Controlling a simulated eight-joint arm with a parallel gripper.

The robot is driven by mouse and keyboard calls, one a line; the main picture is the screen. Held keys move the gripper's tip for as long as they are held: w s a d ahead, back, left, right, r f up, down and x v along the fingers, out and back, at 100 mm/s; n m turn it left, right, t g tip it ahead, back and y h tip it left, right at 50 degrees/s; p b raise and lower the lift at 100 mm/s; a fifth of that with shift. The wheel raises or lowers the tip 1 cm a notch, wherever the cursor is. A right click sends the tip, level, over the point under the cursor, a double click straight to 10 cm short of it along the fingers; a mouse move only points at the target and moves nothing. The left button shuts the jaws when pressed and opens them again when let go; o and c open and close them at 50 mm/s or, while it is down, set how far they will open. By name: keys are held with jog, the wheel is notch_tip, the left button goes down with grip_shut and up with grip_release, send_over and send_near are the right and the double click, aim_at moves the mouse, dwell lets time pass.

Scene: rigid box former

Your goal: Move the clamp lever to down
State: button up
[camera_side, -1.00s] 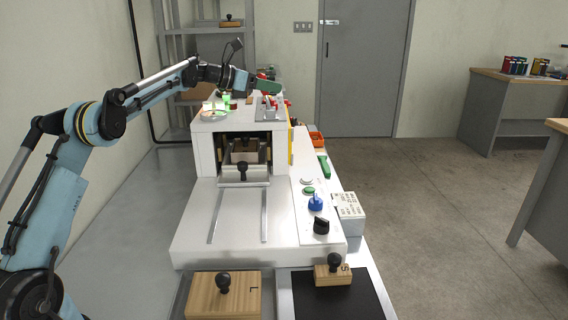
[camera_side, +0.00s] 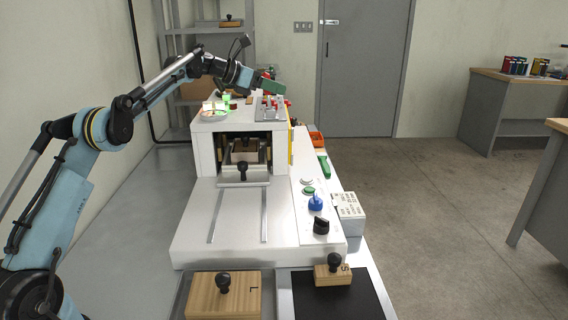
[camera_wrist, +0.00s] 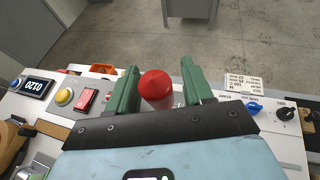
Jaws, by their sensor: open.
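A round red knob (camera_wrist: 156,85) shows in the wrist view between the two green fingers of my gripper (camera_wrist: 159,68); it looks like the end of the clamp lever. The fingers are open, one on each side of the knob, and I cannot tell whether either touches it. The lever's shaft is hidden below the knob. In the side view my gripper (camera_side: 273,88) is above the rear top of the white box former (camera_side: 221,198), near a metal fixture (camera_side: 270,113) with red parts. The lever itself is too small to make out there.
A green handle (camera_side: 323,164), a blue knob (camera_side: 316,202) and a black knob (camera_side: 321,226) stand on the right panel. Wooden blocks L (camera_side: 205,297) and S (camera_side: 322,279) lie at the front. The wrist view shows a red switch (camera_wrist: 86,100) and a display (camera_wrist: 37,86) on the left.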

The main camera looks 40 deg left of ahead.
jog(key=v, duration=1.2)
jog(key=shift+c, duration=0.2)
